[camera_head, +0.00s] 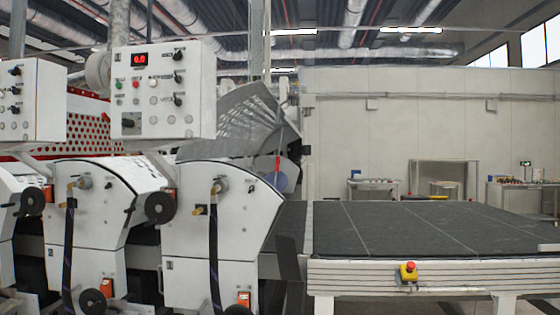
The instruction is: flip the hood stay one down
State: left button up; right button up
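A grey metallic hood-like panel (238,118) stands raised and tilted behind the right-hand white roller unit (228,225). A small thin piece with a red upper part (277,164) shows just below the panel's right side, in front of a pale bluish round shape (286,176). It looks upright. I cannot tell for sure whether this piece is the hood stay. Neither of my grippers shows in the head view.
A control box (160,92) with a red display overhangs the white units. Black straps (213,255) and dark handwheels (160,207) stick out in front. A wide dark conveyor table (420,228) with a red emergency button (409,267) fills the right. Work tables stand behind it.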

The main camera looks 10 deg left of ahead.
aim_at(278, 159)
jog(key=i+l, duration=0.2)
jog(key=i, duration=0.35)
jog(key=i+l+z, duration=0.1)
jog(key=i+l, duration=0.15)
jog(key=i, duration=0.3)
jog(key=i+l, duration=0.15)
jog(key=i, duration=0.4)
jog(key=i+l+z, duration=0.1)
jog(key=i, duration=0.45)
jog(key=l, duration=0.1)
